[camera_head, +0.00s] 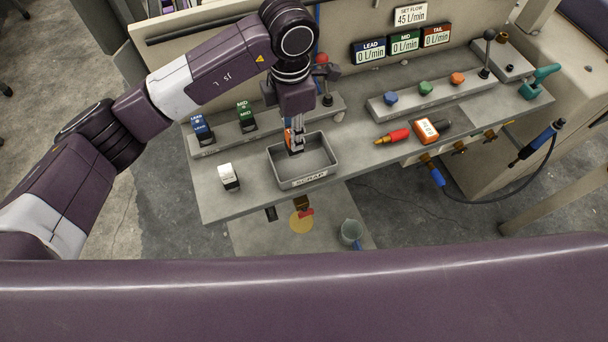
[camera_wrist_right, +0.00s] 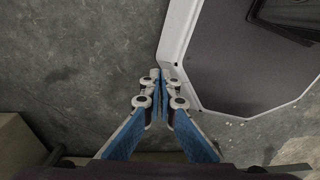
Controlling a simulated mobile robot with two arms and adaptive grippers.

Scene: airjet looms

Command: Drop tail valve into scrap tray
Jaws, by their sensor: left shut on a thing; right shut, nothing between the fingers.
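The scrap tray (camera_head: 305,182) is a grey open box with a "SCRAP" label on its front, standing on the grey bench shelf. My left gripper (camera_head: 296,148) points down over the tray's left back part. It is shut on a small orange-and-dark piece, the tail valve (camera_head: 288,137), mostly hidden by the fingers. I cannot tell whether the piece touches the tray. My right gripper (camera_wrist_right: 162,82) shows in the right wrist view, shut and empty, above the grey floor.
Blue and green labelled valves (camera_head: 246,116) stand in a rack left of the tray. A red-tipped tool (camera_head: 393,137) and an orange flow meter (camera_head: 427,130) lie to the right. A cup (camera_head: 350,232) stands below the shelf.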

